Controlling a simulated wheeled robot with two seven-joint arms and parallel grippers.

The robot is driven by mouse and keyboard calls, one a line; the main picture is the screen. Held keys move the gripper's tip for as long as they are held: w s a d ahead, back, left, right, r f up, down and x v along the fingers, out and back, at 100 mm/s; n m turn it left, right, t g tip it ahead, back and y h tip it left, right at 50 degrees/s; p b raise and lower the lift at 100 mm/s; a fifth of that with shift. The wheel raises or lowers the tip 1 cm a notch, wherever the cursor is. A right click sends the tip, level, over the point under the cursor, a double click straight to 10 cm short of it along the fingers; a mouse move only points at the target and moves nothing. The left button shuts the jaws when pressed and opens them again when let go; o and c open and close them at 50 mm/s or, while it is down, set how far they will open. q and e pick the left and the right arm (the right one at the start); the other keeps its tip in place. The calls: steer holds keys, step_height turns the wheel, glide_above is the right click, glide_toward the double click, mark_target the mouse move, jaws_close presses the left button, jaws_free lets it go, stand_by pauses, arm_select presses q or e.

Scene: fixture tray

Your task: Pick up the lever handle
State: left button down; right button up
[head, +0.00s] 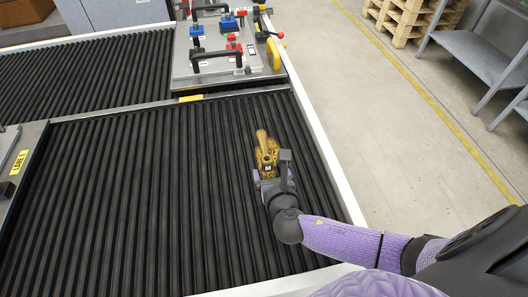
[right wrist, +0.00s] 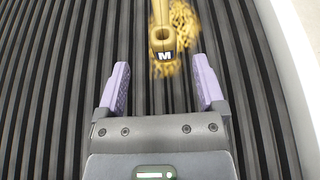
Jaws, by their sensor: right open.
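A gold-coloured lever handle (head: 262,137) lies on the black roller conveyor, with its narrow end toward the far side in the head view. In the right wrist view the lever handle (right wrist: 162,38) shows at the top, with a round hub and an "M" label at its near end. A rough gold-coloured piece (right wrist: 184,22) is right beside and behind it; I cannot tell whether they are joined. My right gripper (head: 268,176) is just on the near side of the handle. In the right wrist view its purple fingers (right wrist: 162,72) are apart with nothing between the tips. My left gripper is out of view.
A grey fixture tray (head: 208,69) with black handles and blue, red and yellow parts stands at the far end of the conveyor. A white side rail (head: 325,148) runs along the right. The rollers (head: 130,200) left of my right gripper are clear.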

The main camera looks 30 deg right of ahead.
mark_target(268, 164)
steer(key=b+x, duration=0.1)
steer(key=x, duration=0.1)
steer(key=b+x, duration=0.1)
steer(key=x, duration=0.1)
steer(key=f+b+x, duration=0.1)
steer(key=x, duration=0.2)
steer(key=shift+s+d+f, duration=0.1)
steer(key=shift+s+d, duration=0.05)
steer(key=shift+d, duration=0.05)
steer(key=shift+c, duration=0.2)
jaws_close()
